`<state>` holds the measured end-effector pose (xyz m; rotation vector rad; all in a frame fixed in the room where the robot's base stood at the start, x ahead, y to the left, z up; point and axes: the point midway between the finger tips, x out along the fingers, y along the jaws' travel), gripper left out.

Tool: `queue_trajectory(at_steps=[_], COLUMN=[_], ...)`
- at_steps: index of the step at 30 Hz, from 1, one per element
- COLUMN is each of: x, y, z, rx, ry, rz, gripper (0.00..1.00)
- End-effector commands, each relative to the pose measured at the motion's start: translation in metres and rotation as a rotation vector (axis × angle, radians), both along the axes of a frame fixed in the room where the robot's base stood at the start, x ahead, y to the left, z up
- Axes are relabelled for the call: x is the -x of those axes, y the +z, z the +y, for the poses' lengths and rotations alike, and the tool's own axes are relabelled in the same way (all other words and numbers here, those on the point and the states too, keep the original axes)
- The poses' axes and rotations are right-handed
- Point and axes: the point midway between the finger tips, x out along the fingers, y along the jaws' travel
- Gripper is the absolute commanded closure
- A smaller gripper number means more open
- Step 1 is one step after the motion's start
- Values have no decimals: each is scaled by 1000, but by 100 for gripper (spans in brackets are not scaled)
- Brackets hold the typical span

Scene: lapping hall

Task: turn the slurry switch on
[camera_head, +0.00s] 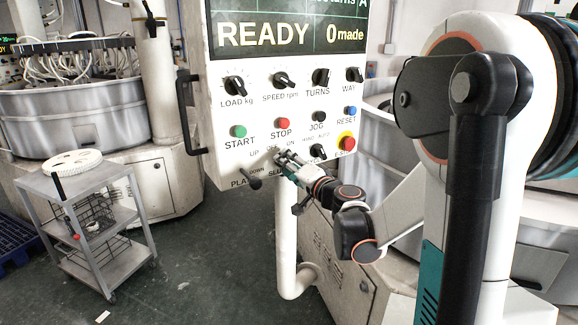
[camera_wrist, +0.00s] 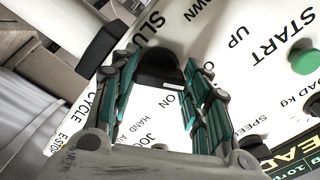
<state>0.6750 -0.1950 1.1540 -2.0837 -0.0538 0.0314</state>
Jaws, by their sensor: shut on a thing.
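The slurry switch is a dark knob (camera_wrist: 158,77) on the white control panel (camera_head: 222,110), low in the middle, by the OFF and ON marks. My gripper (camera_head: 284,158) reaches it from the lower right in the head view and covers it there. In the wrist view my gripper (camera_wrist: 161,68) has one finger on each side of the knob, shut on it. The ON mark shows between the fingers and part of the SLURRY label shows beyond.
Close by are the red STOP button (camera_head: 283,123), the green START button (camera_head: 239,131), the PLATE knob (camera_head: 254,183) and the E-STOP (camera_head: 347,143). A dark handle (camera_head: 187,110) edges the panel's left side. A grey cart (camera_head: 85,190) stands at left, with open floor between.

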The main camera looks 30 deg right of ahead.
Motion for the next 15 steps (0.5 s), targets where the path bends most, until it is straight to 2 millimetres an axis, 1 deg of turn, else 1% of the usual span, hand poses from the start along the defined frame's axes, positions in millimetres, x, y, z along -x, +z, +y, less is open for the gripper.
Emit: queue_trajectory(at_steps=[8,15], x=[0,0], y=[0,0], z=[0,0], rx=[-108,-306], ry=[0,0], rz=[6,16], gripper=[81,81])
